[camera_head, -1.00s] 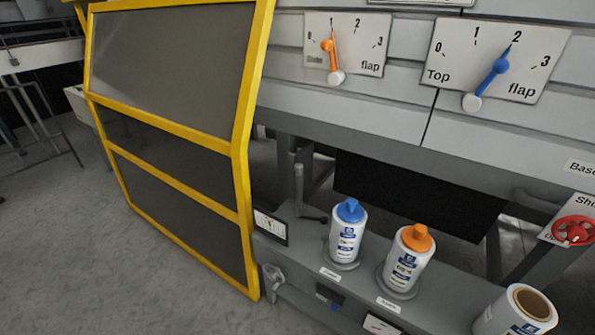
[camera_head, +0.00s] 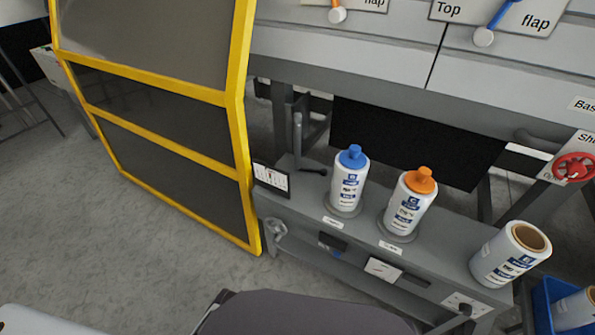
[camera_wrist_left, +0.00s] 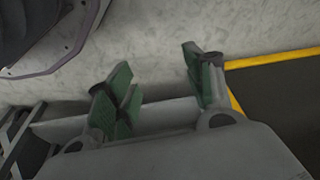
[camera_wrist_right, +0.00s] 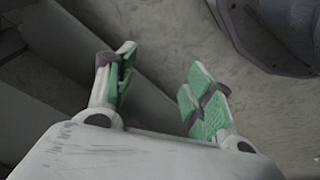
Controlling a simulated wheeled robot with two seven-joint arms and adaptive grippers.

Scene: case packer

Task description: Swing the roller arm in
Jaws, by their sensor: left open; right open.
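A grey upright post (camera_head: 298,135) with a short dark lever (camera_head: 313,171) at its foot stands at the left end of the grey bench in the head view. I cannot tell whether it is the roller arm; no part is clearly marked so. My left gripper (camera_wrist_left: 160,85) is open and empty over the floor in the left wrist view, with a yellow edge to its right. My right gripper (camera_wrist_right: 165,85) is open and empty in the right wrist view, beside grey panels. Neither gripper shows in the head view.
A yellow-framed dark guard door (camera_head: 165,125) stands at left. A blue-capped bottle (camera_head: 348,182), an orange-capped bottle (camera_head: 409,205) and a brown-cored roll (camera_head: 510,254) stand on the bench (camera_head: 445,262). A red knob (camera_head: 573,167) and blue bin (camera_head: 544,306) are at right. Floor at left is clear.

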